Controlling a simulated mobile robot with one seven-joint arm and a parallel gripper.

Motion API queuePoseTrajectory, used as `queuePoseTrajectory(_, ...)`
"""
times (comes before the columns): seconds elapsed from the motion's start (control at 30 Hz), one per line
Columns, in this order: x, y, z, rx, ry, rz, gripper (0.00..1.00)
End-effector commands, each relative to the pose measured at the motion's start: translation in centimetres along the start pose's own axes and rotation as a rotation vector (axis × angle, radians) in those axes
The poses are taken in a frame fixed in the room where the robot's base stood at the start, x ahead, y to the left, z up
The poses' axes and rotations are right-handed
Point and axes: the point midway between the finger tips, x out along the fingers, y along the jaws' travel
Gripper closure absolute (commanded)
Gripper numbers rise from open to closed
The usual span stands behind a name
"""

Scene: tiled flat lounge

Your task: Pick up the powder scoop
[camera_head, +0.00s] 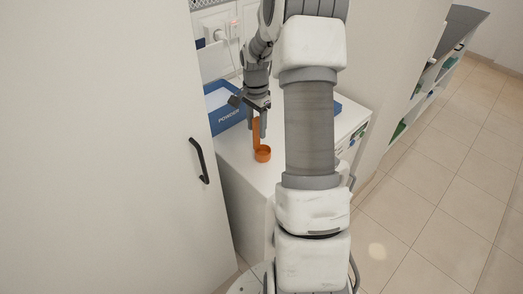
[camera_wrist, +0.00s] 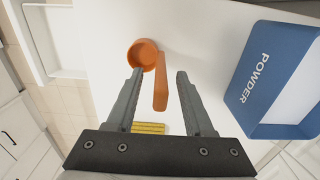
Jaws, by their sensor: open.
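The orange powder scoop (camera_head: 262,153) lies on the white cabinet top, its round cup toward the front edge. In the wrist view the scoop (camera_wrist: 143,54) has its cup beyond the fingertips and its handle (camera_wrist: 160,85) running back between the two fingers. My gripper (camera_head: 258,130) is open over the handle in the head view. Its fingers stand apart on either side of the handle in the wrist view (camera_wrist: 159,74), with gaps on both sides. I cannot tell the exact height of the fingertips above the top.
A blue box marked POWDER (camera_wrist: 273,75) stands beside the scoop; it also shows in the head view (camera_head: 228,117). A yellow item (camera_wrist: 148,128) shows behind the fingers. A tall white door with a black handle (camera_head: 199,160) stands at left. Tiled floor (camera_head: 440,190) is clear at right.

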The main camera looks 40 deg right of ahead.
Motion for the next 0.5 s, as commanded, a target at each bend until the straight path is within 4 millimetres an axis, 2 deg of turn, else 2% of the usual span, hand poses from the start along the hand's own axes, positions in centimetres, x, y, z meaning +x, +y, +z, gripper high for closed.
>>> queuePoseTrajectory(0.13, 1.43, -0.01, 0.04, -0.001, 0.0, 0.0, 0.47)
queuePoseTrajectory(0.37, 1.56, -0.04, 0.03, -0.001, 0.001, -0.001, 0.47)
queuePoseTrajectory(0.5, 1.54, -0.04, 0.03, -0.001, 0.001, -0.001, 0.69)
